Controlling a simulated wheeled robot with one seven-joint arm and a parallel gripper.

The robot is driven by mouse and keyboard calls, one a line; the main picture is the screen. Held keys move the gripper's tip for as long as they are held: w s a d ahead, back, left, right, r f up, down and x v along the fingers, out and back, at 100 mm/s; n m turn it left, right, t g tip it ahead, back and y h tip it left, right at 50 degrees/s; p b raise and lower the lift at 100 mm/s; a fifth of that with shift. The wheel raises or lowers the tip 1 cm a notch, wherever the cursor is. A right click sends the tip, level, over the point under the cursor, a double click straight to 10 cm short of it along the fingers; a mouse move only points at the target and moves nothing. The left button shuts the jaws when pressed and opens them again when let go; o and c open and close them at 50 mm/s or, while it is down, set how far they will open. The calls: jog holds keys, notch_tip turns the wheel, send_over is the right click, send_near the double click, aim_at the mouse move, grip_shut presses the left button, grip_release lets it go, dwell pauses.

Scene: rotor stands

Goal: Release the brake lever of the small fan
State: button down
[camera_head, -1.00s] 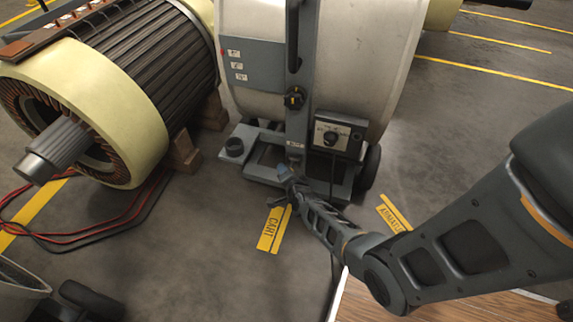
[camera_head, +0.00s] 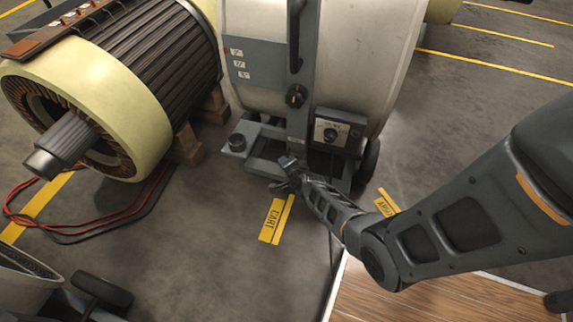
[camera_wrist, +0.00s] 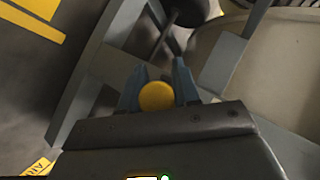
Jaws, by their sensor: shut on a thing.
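A drum-shaped fan (camera_head: 345,55) with a pale round housing stands on a grey wheeled cart frame at the upper middle of the head view. My gripper (camera_head: 284,178) is low at the front of that cart. In the wrist view, my gripper's blue fingers (camera_wrist: 158,88) are on either side of a round yellow knob (camera_wrist: 157,97) and shut on it. The knob looks like the end of the brake lever. The lever's shaft is hidden behind the knob and fingers. In the head view my gripper hides the knob.
A grey post with a black dial (camera_head: 296,95) and a control box (camera_head: 336,132) are just above my gripper. A large motor (camera_head: 125,85) with red and black cables stands to the left. A wooden surface (camera_head: 430,300) lies below my arm. Floor is clear at lower middle.

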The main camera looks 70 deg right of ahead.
jog(key=shift+d+r+m+g+y+p, duration=0.15)
jog(key=shift+r+m+g+y+p, duration=0.3)
jog(key=shift+y+p, duration=0.95)
jog(key=c, duration=0.9)
grip_release()
jog(key=shift+r, duration=0.2)
jog(key=p+v, duration=0.5)
jog(key=v, duration=0.2)
jog(key=shift+s+a+r, duration=0.15)
jog(key=shift+s+a, duration=0.1)
jog(key=shift+s, duration=0.05)
